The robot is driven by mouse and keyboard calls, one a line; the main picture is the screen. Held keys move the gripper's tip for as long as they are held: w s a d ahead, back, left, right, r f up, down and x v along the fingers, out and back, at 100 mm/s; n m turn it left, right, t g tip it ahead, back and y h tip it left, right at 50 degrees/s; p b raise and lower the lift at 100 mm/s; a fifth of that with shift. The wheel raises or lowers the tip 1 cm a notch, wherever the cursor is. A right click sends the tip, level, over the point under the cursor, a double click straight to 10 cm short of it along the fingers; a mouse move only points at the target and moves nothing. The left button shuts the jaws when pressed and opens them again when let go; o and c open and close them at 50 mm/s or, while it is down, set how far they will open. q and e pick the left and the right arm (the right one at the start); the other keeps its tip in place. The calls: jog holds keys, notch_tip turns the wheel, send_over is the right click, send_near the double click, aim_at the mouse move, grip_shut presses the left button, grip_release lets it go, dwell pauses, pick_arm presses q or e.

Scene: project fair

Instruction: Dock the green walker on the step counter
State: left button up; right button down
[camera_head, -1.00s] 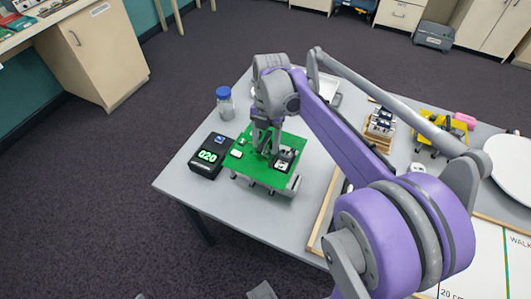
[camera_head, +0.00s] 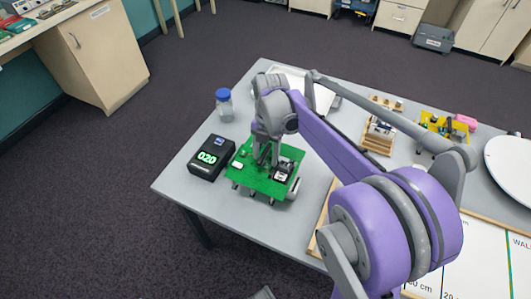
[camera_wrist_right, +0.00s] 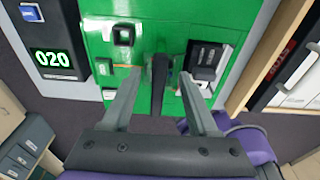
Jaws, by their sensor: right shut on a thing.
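The green walker (camera_head: 258,181) is a flat green board with small dark and white parts on top and grey feet below. It stands over the table just right of the step counter (camera_head: 201,172), a black box showing 020 in green digits. A narrow gap separates them in the head view. My right gripper (camera_head: 264,152) is above the walker, shut on its dark upright post. The wrist view shows the post between the fingers (camera_wrist_right: 160,75), the green board (camera_wrist_right: 144,30) and the counter (camera_wrist_right: 52,82) at left. I cannot tell whether the feet touch the table. My left gripper is not identifiable.
A blue-capped jar (camera_head: 224,104) stands behind the counter. A white tray (camera_head: 322,95) lies at the back of the grey table (camera_head: 222,212). A wooden rack (camera_head: 378,138) and a yellow model (camera_head: 430,125) are to the right. The table's front left corner is bare.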

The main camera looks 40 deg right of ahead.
jog(key=shift+c, duration=0.8)
grip_release()
jog(key=shift+r, duration=0.25)
notch_tip(320, 180, up, 12)
jog(key=d+p, duration=0.1)
jog(key=p, duration=0.1)
jog(key=s+a+f+m+t, duration=0.3)
jog(key=s+a+f+m, duration=0.4)
jog(key=m, duration=0.4)
jog(key=s+a+f+m+t+h, duration=0.1)
jog(key=s+a+f+m, duration=0.5)
jog(key=m, duration=0.6)
jog(key=shift+s+a+f+t, duration=0.35)
jog(key=shift+a+f+t, duration=0.25)
jog(key=shift+t, duration=0.3)
jog(key=shift+r, duration=0.1)
